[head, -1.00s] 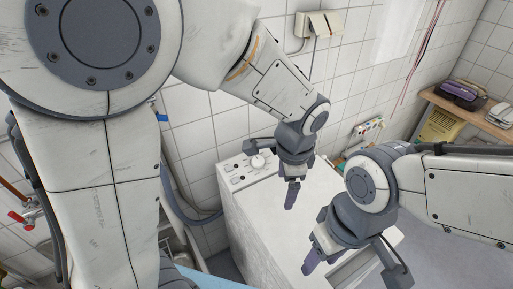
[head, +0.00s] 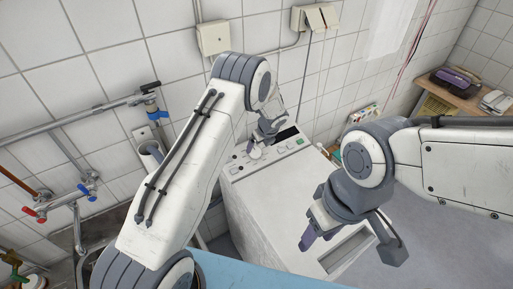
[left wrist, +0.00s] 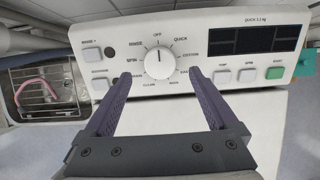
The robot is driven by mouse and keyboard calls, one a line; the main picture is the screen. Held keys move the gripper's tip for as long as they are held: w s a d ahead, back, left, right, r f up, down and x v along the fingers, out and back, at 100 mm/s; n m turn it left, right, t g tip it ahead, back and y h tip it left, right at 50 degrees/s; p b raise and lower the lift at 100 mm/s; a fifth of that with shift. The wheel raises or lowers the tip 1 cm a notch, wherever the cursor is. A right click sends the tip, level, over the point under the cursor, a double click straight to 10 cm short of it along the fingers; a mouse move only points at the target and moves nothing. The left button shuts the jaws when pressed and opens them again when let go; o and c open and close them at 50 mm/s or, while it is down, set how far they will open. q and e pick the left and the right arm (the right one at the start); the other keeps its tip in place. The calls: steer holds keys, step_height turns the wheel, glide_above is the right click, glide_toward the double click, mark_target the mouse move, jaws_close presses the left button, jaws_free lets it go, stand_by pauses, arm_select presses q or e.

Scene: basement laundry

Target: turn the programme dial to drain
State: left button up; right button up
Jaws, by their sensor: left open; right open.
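The white programme dial (left wrist: 158,65) sits on the washing machine's control panel (left wrist: 205,47), its dark pointer line up at OFF. RINSE and SPIN are printed to its left and QUICK to its right; some smaller labels are partly hidden or too small to read. My left gripper (left wrist: 160,74) is open, its two purple fingers either side of the dial's lower part, apart from it, with nothing between them. In the head view the dial (head: 256,153) shows just below the left gripper (head: 262,142). My right gripper (head: 308,238) is open and empty above the machine's top.
The washing machine (head: 270,195) stands against the tiled wall. Its panel has square buttons, a dark display (left wrist: 253,40) and a green button (left wrist: 275,73). A sink (head: 95,250) with pipes and taps lies left. A wooden shelf (head: 455,97) with items is at the right.

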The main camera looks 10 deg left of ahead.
mark_target(256, 151)
arm_select(q)
steer(key=shift+p+x, duration=0.55)
steer(key=shift+x, duration=1.9)
steer(key=c, duration=1.4)
